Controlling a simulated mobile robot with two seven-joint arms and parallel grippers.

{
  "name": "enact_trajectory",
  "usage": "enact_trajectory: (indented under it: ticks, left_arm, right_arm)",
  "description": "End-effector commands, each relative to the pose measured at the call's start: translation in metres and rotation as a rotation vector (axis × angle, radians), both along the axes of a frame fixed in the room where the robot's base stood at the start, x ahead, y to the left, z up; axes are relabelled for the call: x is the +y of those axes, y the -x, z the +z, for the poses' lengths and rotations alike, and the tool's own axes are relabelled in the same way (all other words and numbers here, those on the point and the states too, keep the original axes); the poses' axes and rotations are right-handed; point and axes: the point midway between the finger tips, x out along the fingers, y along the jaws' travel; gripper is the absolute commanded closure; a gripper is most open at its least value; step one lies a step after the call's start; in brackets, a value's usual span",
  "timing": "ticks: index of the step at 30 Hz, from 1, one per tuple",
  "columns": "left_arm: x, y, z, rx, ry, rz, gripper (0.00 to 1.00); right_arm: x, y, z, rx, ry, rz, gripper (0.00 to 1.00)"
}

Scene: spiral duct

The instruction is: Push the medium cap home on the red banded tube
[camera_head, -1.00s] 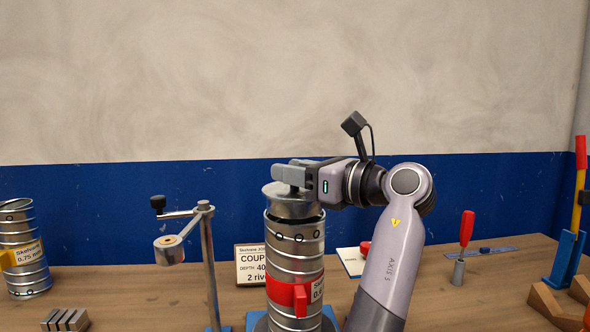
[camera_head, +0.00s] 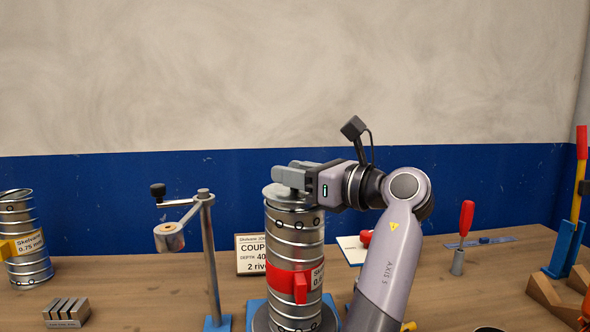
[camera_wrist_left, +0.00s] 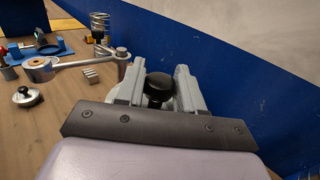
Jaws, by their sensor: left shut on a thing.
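The red banded tube (camera_head: 294,252) is a ribbed silver duct standing upright with a red band and tab around its middle. The medium cap (camera_head: 284,194) is a silver disc at the tube's top; its rim looks close to the tube's upper edge. I cannot tell if it is fully seated. My left gripper (camera_head: 290,177) is above the tube, shut on the cap's knob. In the left wrist view the black knob (camera_wrist_left: 158,86) sits between the fingers of that gripper (camera_wrist_left: 157,74). My right gripper is not in view.
A crank post with a roller (camera_head: 169,236) stands just left of the tube. A yellow-tabbed tube (camera_head: 24,240) and a slotted metal block (camera_head: 66,312) are farther left. A sign (camera_head: 251,254) stands behind. A red-handled tool (camera_head: 464,225) stands right. Another knobbed cap (camera_wrist_left: 26,96) lies on the bench.

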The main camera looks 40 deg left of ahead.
Motion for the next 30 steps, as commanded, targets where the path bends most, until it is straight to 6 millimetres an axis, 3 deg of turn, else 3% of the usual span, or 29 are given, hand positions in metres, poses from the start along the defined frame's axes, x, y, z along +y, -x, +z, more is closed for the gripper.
enact_trajectory:
  ticks: [15,16,18,30]
  left_arm:
    - [0.0,0.0,-0.014,0.003,0.002,0.0,0.99]
    - [0.0,0.0,-0.013,0.002,0.002,0.0,0.53]
    - [0.0,0.0,-0.013,0.002,0.002,0.0,0.33]
    - [0.0,0.0,-0.013,0.002,0.001,0.0,0.33]
  right_arm:
    - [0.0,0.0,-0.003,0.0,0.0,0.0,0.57]
    - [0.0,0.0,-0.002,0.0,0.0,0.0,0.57]
    - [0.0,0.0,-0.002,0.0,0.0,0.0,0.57]
    - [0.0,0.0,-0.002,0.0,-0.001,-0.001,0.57]
